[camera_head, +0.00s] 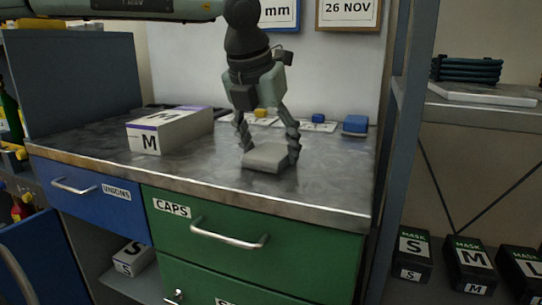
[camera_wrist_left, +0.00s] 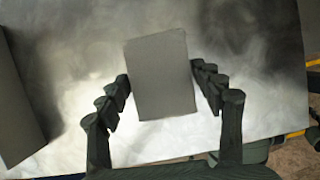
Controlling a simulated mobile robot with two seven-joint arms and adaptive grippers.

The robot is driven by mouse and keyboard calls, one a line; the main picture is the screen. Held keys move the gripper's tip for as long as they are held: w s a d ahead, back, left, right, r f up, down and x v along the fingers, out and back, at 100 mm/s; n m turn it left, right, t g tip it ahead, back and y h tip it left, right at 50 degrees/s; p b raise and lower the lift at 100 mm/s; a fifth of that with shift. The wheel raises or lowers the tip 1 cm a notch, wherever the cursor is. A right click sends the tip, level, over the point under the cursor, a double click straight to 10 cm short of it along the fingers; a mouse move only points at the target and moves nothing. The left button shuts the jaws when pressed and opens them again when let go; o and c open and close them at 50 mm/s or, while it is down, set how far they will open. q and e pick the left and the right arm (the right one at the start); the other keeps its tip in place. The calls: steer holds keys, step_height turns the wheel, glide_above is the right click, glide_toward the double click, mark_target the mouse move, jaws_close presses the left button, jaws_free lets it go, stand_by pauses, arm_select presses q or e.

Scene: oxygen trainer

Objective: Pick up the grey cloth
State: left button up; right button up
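The grey cloth (camera_head: 268,157) is a flat, folded block on the metal worktop, near its front edge. It also shows in the left wrist view (camera_wrist_left: 162,75) as a plain grey rectangle between the fingers. My left gripper (camera_head: 269,148) points down from above, with its fingers spread wide, one on each side of the cloth. In the left wrist view the fingertips (camera_wrist_left: 160,73) are very close to the cloth's two side edges; I cannot tell whether they touch. My right gripper is not in view.
A white box marked M (camera_head: 172,130) stands left of the cloth on the worktop (camera_head: 215,165). A small blue item (camera_head: 355,124) lies at the back right. Green and blue drawers are below. A shelf rack with MASK boxes (camera_head: 470,265) stands right.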

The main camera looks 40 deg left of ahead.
mark_target(265, 150)
arm_select(q)
steer(key=c, duration=0.5)
steer(key=shift+r+p, duration=0.3)
steer(key=shift+p, duration=0.25)
steer(key=shift+r, duration=0.25)
steer(key=r, duration=0.2)
steer(key=a+r, duration=0.1)
steer(key=r, duration=0.1)
steer(key=shift+r, duration=0.15)
steer(key=s+a+r, duration=0.2)
steer(key=a+r, duration=0.4)
steer(key=a, duration=0.4)
steer(key=shift+s+a, duration=0.2)
steer(key=shift+s, duration=0.05)
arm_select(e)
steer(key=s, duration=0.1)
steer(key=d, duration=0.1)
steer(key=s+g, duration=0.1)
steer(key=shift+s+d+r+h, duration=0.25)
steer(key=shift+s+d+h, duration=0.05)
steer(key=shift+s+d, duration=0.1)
